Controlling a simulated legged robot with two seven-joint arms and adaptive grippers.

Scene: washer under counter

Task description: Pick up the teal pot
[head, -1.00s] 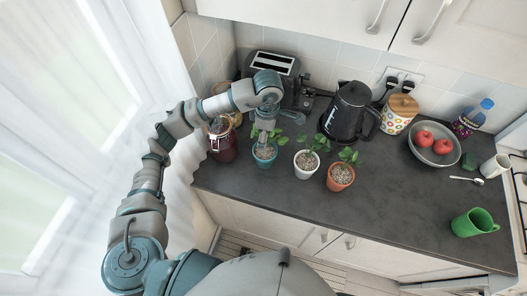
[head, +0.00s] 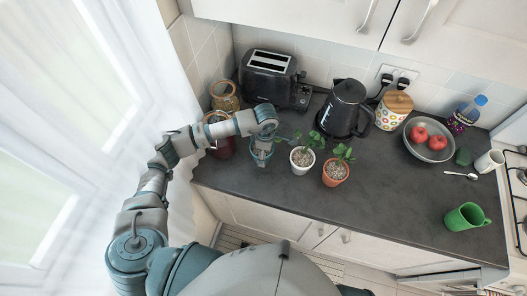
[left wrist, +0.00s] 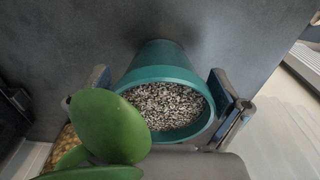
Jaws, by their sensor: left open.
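The teal pot (head: 260,161) stands on the dark counter at the left of the row of potted plants. In the left wrist view the pot (left wrist: 160,62) is close, filled with speckled gravel, with large green leaves across its lower left. My left gripper (head: 263,143) is over the pot and partly hides it and its plant in the head view. In the left wrist view my left gripper (left wrist: 160,80) is open, one finger on each side of the pot's rim; whether they touch it I cannot tell. My right gripper is not in view.
A white pot (head: 302,160) and a terracotta pot (head: 335,173) with plants stand just right of the teal pot. A glass jar (head: 222,140) is at its left, a toaster (head: 270,78) and black kettle (head: 344,108) behind.

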